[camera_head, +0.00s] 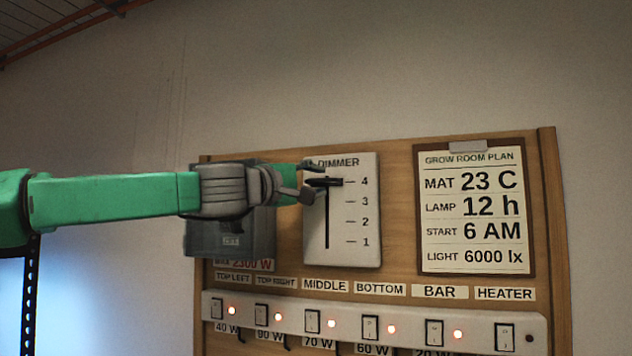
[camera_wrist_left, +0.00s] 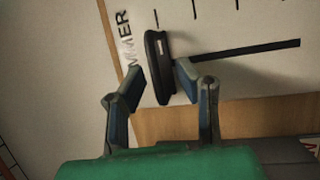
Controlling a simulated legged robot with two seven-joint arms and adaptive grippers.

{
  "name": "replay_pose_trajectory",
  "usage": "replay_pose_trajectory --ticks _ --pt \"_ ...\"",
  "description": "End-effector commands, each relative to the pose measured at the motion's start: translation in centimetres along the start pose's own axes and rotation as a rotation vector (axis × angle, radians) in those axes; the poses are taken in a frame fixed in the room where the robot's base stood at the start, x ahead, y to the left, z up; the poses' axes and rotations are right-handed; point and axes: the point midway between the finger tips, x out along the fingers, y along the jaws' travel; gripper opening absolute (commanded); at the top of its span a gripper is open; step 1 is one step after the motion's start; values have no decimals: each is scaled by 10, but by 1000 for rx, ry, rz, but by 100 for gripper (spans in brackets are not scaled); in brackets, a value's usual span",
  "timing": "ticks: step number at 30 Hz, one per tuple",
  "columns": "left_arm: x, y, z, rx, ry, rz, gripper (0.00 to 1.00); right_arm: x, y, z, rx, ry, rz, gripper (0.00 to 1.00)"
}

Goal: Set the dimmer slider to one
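The dimmer panel (camera_head: 365,220) is a white plate on the wooden board, with a vertical slot and marks 4 at the top down to 1. Its black slider knob (camera_head: 328,182) sits at the top of the slot, level with the 4 mark. My left gripper (camera_head: 312,181) reaches in from the left at the knob, fingers apart. In the left wrist view the black knob (camera_wrist_left: 158,62) stands between the two fingertips (camera_wrist_left: 160,72), with small gaps seeming to show; contact is hard to judge. My right gripper is not in view.
A grey box (camera_head: 230,240) is on the board behind my left wrist. Below is a switch strip (camera_head: 380,324) with several rocker switches and lit red lamps. A grow room plan sheet (camera_head: 470,210) hangs at the right. The wall above is clear.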

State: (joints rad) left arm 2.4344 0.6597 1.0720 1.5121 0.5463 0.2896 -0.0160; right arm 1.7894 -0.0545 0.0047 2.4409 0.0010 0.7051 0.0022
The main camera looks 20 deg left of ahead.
Motion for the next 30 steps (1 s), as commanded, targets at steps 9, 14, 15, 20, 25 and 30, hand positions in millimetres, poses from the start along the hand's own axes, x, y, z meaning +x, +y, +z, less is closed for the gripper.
replay_pose_trajectory --ticks 9,14,15,20,25,30 --pt "0 0 0 0 0 -1 0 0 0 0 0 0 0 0" --pt "0 -1 0 0 0 -1 0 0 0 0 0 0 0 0" --pt "0 -1 0 0 0 -1 0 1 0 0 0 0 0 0" --pt "-2 -15 2 2 0 -2 0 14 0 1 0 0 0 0" --pt "-6 -45 4 1 -1 -3 0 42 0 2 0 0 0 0" --pt "-11 -73 6 1 -1 -2 0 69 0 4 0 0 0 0"
